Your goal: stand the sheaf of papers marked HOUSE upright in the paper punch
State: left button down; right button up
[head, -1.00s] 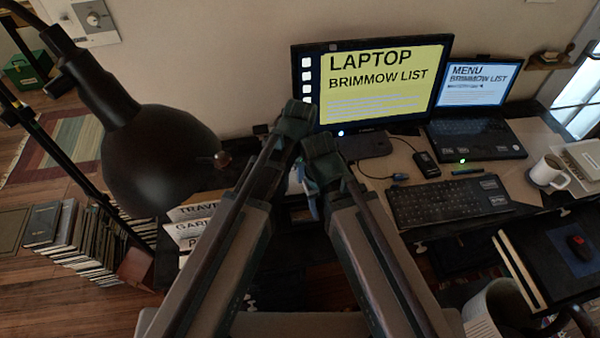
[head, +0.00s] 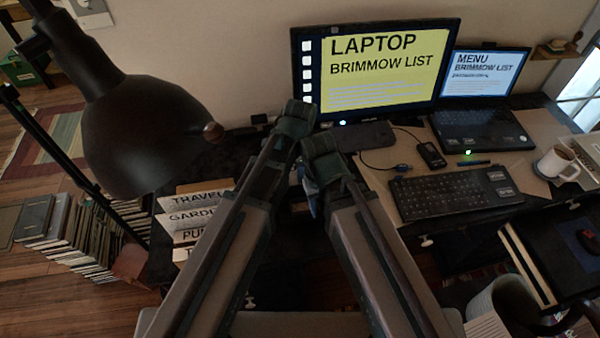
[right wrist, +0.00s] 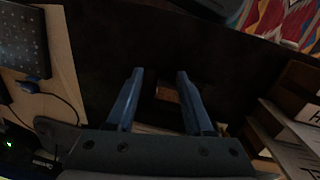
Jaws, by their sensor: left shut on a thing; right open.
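My left gripper (head: 296,118) is high in the middle of the head view, in front of the large screen's lower left corner. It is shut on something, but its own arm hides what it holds. My right gripper (head: 322,160) is just below it, and its two blue fingers stand apart with nothing gripped in the right wrist view (right wrist: 158,98). Pale sheets with a letter H (right wrist: 295,142) show at the right edge of the right wrist view; the rest of the word is cut off. I cannot make out the paper punch for certain.
Sheaves marked TRAVEL and GARDEN (head: 190,218) stand left of my arms. A black lamp (head: 145,140) hangs at the left. The large screen (head: 385,70), laptop (head: 485,130), keyboard (head: 450,194) and mug (head: 556,164) fill the desk to the right.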

pick_arm(q)
jog(key=c, duration=0.9)
grip_release()
jog(key=shift+r, duration=0.2)
notch_tip(320, 180, up, 12)
jog(key=p, duration=1.2)
jog(key=shift+f, duration=0.1)
jog(key=shift+s+f, duration=0.1)
